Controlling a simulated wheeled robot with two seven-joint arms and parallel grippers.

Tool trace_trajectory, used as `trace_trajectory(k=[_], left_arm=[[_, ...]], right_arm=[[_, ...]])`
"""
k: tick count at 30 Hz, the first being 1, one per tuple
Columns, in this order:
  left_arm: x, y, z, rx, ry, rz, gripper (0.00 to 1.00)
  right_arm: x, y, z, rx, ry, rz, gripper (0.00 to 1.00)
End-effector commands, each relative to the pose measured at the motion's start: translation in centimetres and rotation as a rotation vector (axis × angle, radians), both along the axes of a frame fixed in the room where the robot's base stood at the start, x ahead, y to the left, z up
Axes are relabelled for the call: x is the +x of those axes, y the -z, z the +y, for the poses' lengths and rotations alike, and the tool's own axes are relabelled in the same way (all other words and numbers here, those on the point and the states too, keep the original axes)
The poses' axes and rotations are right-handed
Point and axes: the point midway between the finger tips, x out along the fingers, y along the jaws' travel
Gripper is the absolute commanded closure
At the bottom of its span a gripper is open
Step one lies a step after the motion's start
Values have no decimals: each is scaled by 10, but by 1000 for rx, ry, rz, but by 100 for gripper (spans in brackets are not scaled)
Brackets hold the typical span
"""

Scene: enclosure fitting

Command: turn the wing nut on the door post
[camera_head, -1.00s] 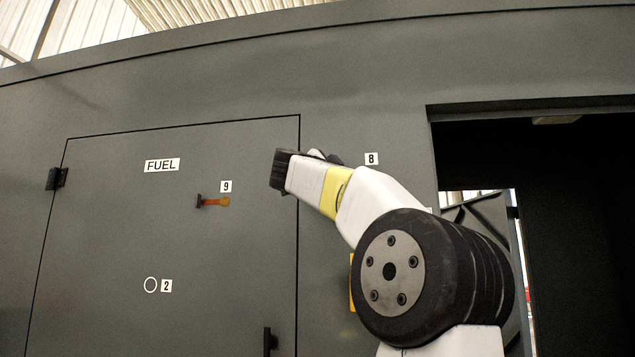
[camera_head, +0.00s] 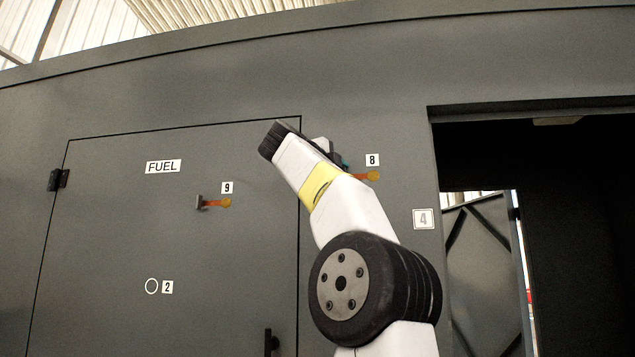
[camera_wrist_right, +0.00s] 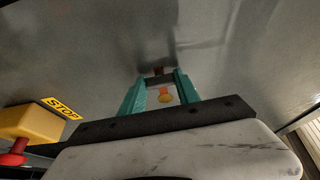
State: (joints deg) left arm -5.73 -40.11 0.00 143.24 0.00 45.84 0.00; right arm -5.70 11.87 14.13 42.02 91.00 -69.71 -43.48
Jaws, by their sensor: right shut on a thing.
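The wing nut on the door post, beside label 8, shows its orange arm and yellow-orange tip (camera_head: 370,176) in the head view. The rest of it is behind my right arm. In the right wrist view, my right gripper (camera_wrist_right: 160,74) has its teal fingers shut on the wing nut, whose orange and yellow tip (camera_wrist_right: 165,97) hangs between them. In the head view only a small teal bit of the right gripper (camera_head: 344,166) shows past the wrist. My left gripper is in neither view.
A similar orange-tipped part (camera_head: 216,203) sits by label 9 on the FUEL door (camera_head: 100,240). A black handle (camera_head: 270,343) is low on that door. An open doorway (camera_head: 570,240) lies right. A yellow STOP box with red button (camera_wrist_right: 30,124) is at left in the wrist view.

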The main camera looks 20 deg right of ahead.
Motion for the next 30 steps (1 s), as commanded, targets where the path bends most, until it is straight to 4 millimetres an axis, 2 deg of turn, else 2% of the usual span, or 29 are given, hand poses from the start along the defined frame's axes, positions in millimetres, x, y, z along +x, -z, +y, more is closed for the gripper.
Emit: trace_trajectory(k=[13,14,16,17,26,30], left_arm=[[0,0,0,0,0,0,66],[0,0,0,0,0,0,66],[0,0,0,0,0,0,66],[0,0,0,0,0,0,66],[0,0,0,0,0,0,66],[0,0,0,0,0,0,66]], right_arm=[[0,2,0,11,2,0,100],[0,2,0,11,3,0,56],[0,2,0,10,3,0,42],[0,1,0,10,2,0,40],[-1,0,1,8,1,-3,40],[-8,0,11,7,-1,-2,40]])
